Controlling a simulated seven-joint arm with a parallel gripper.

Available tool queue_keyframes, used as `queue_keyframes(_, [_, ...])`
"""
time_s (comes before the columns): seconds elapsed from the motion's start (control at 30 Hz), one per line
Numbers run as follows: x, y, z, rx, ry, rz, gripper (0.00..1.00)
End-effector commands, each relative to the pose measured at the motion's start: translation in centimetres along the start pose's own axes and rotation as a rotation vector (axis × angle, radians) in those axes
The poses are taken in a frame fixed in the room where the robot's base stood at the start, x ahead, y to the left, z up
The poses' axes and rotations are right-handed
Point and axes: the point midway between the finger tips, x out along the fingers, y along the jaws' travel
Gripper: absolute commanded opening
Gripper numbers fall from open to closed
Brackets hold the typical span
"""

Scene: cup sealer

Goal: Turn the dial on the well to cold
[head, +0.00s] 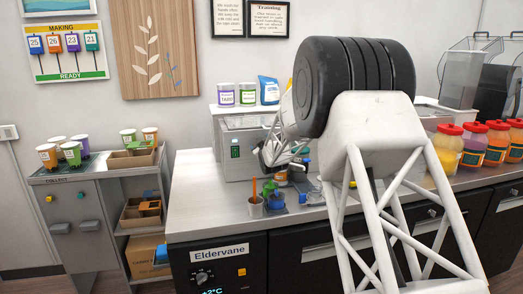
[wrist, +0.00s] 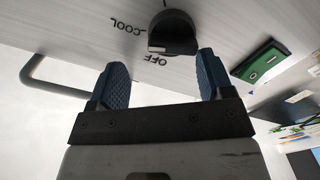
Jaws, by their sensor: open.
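The dial (wrist: 174,32) is a black round knob on a brushed metal panel (wrist: 80,40) in the wrist view. The words COOL and OFF are printed beside it, seen upside down. A pale mark on the knob lies near OFF. My gripper (wrist: 162,62) is open, with its two blue fingers on either side of and just short of the knob; no contact is clear. In the head view, my gripper (head: 270,156) is in front of a metal box, likely the well (head: 228,172), on the counter. The dial is hidden there.
A green display (wrist: 259,62) is right of the dial in the wrist view, and a bar handle (wrist: 45,80) is left. Small cups with tools (head: 256,206) stand on the counter below my gripper. Several red-lidded jars (head: 446,150) stand at the right.

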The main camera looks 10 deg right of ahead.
Motion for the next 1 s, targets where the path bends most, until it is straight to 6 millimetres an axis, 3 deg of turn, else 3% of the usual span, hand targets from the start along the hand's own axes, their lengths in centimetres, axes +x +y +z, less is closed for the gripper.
queue_keyframes(0.03, [0.0,0.7,-0.8,0.0,0.002,0.003,0.69])
queue_keyframes(1.0, [-10.2,0.3,-1.9,0.0,0.001,0.002,0.69])
